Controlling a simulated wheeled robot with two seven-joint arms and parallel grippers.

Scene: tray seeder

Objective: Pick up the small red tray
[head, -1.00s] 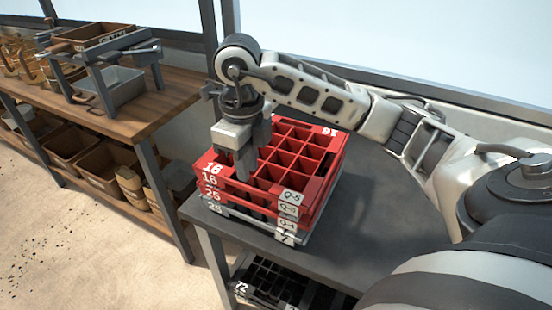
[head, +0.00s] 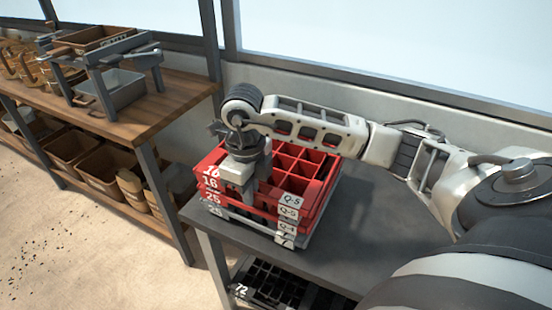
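A red tray (head: 318,172) with square cells lies on top of a stack of trays on the dark table. Its near corner carries a white "Q-5" label and its left side a white "16". Another red tray and grey-white trays lie below it. My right gripper (head: 250,195) points down over the left part of the top tray, low among its cells. Its two fingers look spread apart. Their tips are partly hidden, and I cannot tell whether they touch the tray. My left gripper is not in view.
The dark table (head: 345,235) is clear right of the stack. Black trays (head: 270,283) sit on a shelf below. A wooden bench (head: 165,105) on the left holds a metal stand (head: 120,80), with brown bins (head: 105,165) underneath. A wall and window frame stand behind.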

